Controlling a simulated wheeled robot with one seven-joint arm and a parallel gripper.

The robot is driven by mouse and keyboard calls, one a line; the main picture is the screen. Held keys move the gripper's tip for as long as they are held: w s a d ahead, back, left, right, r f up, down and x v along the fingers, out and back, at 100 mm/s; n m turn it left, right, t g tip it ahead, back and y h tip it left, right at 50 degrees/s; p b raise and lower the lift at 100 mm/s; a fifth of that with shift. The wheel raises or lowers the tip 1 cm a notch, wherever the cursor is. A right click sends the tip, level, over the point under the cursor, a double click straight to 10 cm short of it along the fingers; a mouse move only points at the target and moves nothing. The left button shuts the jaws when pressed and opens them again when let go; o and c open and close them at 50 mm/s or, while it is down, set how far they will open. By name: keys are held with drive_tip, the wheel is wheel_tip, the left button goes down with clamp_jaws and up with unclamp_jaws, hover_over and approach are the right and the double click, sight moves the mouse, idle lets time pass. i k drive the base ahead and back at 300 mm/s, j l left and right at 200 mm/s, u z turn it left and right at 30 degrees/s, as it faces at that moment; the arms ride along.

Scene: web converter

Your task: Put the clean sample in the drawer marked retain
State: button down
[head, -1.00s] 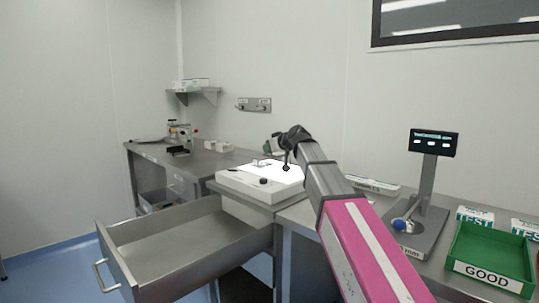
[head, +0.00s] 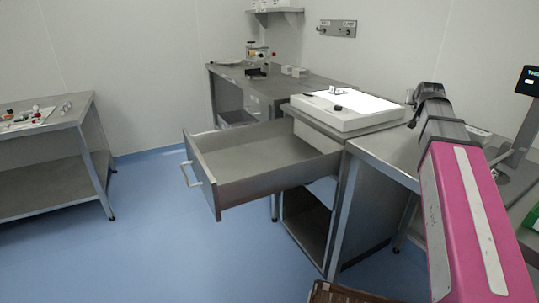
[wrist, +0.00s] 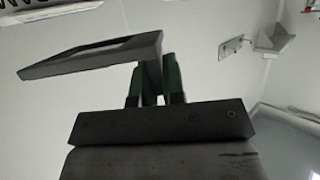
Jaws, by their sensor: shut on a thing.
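In the wrist view my gripper (wrist: 153,88) has green fingers shut on a grey flat piece (wrist: 92,56) with a darker inset face. The piece sticks out to the left, tilted, and its upright part sits between the fingers. I cannot tell from its look whether it is the clean sample. In the head view my arm reaches up at the right, and the fingers and the held piece are hidden. A grey metal drawer (head: 200,160) stands pulled open and looks empty, left of my arm. No retain mark is readable on it.
A white box-like device (head: 345,122) stands on the bench above the drawer. A far bench (head: 225,75) holds small items. A separate table (head: 45,135) at left carries small items. A brown box edge (head: 345,295) shows at the bottom. The blue floor left of the drawer is clear.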

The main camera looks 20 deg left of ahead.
sight(265, 163)
drive_tip(key=k+l+u, duration=0.1)
drive_tip(key=u, duration=0.25)
drive_tip(key=l+u, duration=0.1)
drive_tip(key=u, duration=0.25)
drive_tip(key=k+u, duration=0.15)
drive_tip(key=u, duration=0.2)
drive_tip(key=i+l, duration=0.1)
drive_tip(key=i, duration=0.15)
